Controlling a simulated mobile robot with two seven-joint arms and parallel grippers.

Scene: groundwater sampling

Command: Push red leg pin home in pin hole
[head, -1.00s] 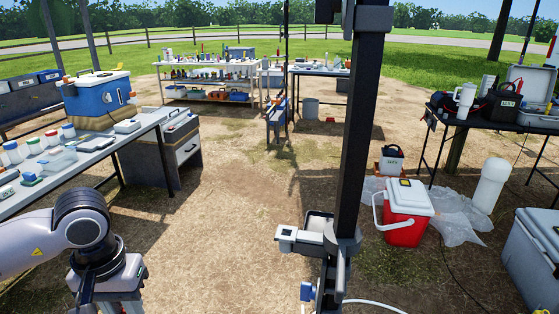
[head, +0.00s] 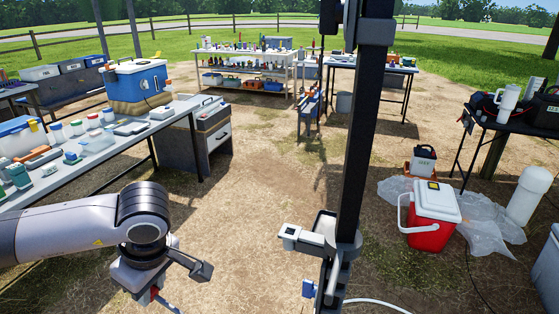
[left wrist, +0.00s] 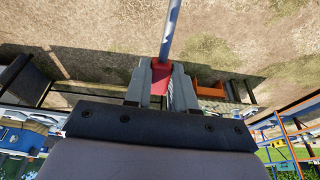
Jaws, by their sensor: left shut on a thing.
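My left gripper (head: 160,296) hangs low in the head view, at the end of the arm from the left. The left wrist view shows its two grey fingers (left wrist: 161,84) shut on a red piece. A straight grey rod (left wrist: 171,32) runs from that red piece to the top edge; together they look like the red leg pin (left wrist: 159,79). A little red also shows at the gripper in the head view. Bare ground lies behind the rod. I cannot make out a pin hole in either view. My right gripper is not in view.
A long table (head: 118,152) with jars and boxes stands left, a blue cooler (head: 138,82) at its far end. A grey cabinet (head: 197,138) stands beside it. A red cooler (head: 431,218) sits on the ground at right.

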